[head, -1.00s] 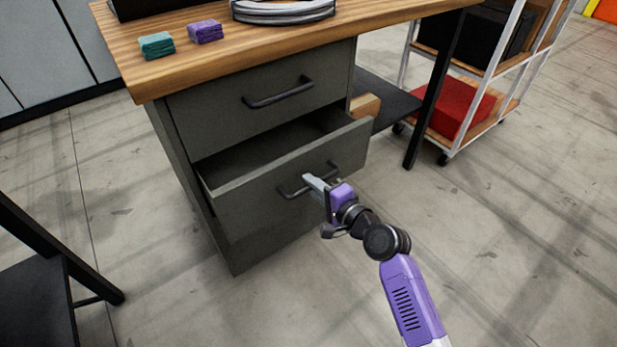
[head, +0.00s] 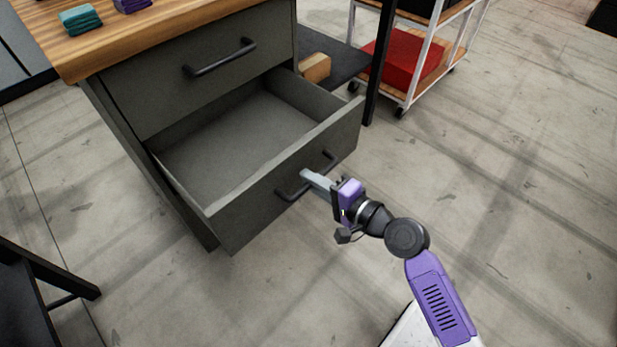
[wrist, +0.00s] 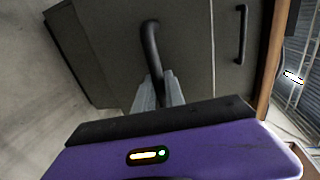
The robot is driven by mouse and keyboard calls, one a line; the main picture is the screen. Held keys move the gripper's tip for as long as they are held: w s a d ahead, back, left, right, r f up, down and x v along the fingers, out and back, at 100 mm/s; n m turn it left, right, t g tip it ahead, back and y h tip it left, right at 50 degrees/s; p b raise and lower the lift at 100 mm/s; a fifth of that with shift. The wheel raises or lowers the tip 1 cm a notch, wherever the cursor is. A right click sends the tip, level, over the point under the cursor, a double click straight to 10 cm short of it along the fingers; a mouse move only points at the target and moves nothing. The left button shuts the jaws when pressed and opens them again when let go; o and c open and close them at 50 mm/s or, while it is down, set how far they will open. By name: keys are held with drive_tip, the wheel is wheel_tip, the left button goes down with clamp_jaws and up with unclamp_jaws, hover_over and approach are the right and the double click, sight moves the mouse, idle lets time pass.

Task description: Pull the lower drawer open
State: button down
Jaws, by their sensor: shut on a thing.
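The lower drawer (head: 285,175) of the grey cabinet stands well out from the frame, and its inside looks empty. Its dark bar handle (head: 283,194) is on the front panel. My gripper (head: 306,176) is shut on the middle of that handle. In the wrist view the handle (wrist: 151,42) passes between my gripper's fingers (wrist: 158,95), which hide part of it. The upper drawer (head: 200,80) is shut, and its handle (head: 220,58) is free.
A wooden worktop (head: 120,42) with teal (head: 80,19) and purple blocks lies above the cabinet. A white-framed cart with a red box (head: 405,58) stands at the back right. A black-framed piece (head: 40,290) is at lower left. The floor in front is clear.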

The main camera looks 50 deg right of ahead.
drive_tip(key=c, duration=1.4)
unclamp_jaws()
drive_tip(key=v, duration=0.8)
drive_tip(key=shift+w, duration=0.1)
